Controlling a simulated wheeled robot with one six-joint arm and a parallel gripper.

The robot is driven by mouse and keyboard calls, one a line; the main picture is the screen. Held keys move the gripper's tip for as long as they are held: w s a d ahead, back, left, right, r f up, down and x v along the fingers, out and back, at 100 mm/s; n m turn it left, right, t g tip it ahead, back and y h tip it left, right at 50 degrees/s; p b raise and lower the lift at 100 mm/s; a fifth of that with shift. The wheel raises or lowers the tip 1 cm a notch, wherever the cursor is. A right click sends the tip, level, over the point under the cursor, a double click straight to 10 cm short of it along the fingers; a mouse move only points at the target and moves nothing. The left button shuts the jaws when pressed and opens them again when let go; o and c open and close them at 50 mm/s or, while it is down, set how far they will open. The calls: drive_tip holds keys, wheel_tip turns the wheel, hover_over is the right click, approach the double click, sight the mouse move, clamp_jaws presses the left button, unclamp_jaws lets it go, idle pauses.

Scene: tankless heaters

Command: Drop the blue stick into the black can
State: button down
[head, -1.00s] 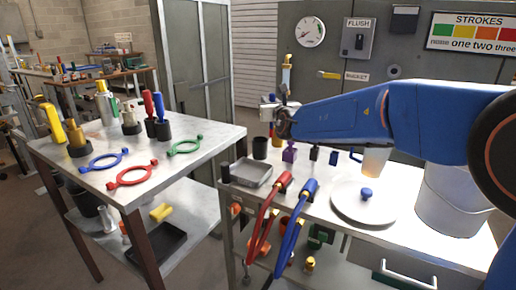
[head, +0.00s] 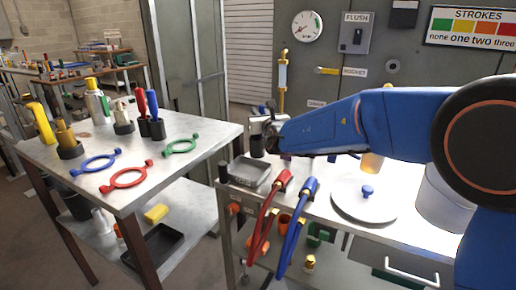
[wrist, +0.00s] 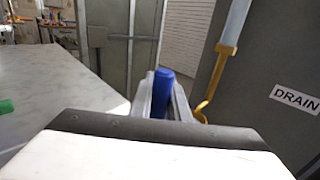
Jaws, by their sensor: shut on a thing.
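My gripper (head: 264,123) is shut on the blue stick (wrist: 163,82), which stands upright between the fingers in the wrist view. In the head view only a small blue part of the stick (head: 262,109) shows at the gripper's top. A black can (head: 257,148) stands at the back left of the right-hand table, directly below the gripper in the picture. Its top is partly covered by the gripper, so I cannot tell the gap between stick and can.
A grey tray (head: 249,173) and a small black cylinder (head: 223,172) are in front of the can. Red pliers-like handles (head: 270,208) and blue ones (head: 298,220) hang over the front edge. A round white lid (head: 364,203) lies rightward. A yellow-fitted pipe (head: 282,75) rises behind.

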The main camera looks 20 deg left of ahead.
drive_tip(key=c, duration=1.6)
unclamp_jaws()
drive_tip(key=v, duration=1.7)
drive_tip(key=shift+s+d+f, duration=0.1)
drive_tip(key=shift+s+d, duration=0.05)
drive_tip(key=shift+d, duration=0.1)
